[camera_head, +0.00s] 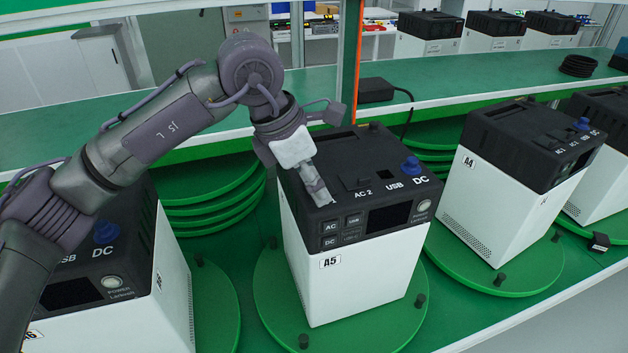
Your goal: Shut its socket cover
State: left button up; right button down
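The power unit A5 (352,272), white with a black top, stands on a green turntable (270,306) in the middle. On its top I see the AC 2 socket cover (362,182), which looks flat, a USB label, and a blue knob-like part (411,166) by the DC label. My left gripper (322,198) points down at the left part of this top, left of AC 2. Its fingers look together, with nothing visible between them. They hide the surface there, so I cannot tell the state of any cover under them. My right gripper is not in view.
Unit A4 (495,208) stands to the right on its own turntable, another unit (107,300) to the left. A black adapter (375,90) with a cable lies on the shelf behind A5. A small black piece (600,242) lies at the right. Black pegs rise from the turntables.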

pick_arm(q)
jog(key=shift+w+a+r, duration=0.1)
jog(key=shift+a+r, duration=0.1)
jog(key=shift+r, duration=0.2)
jog(key=v, duration=1.1)
jog(key=shift+r, duration=0.1)
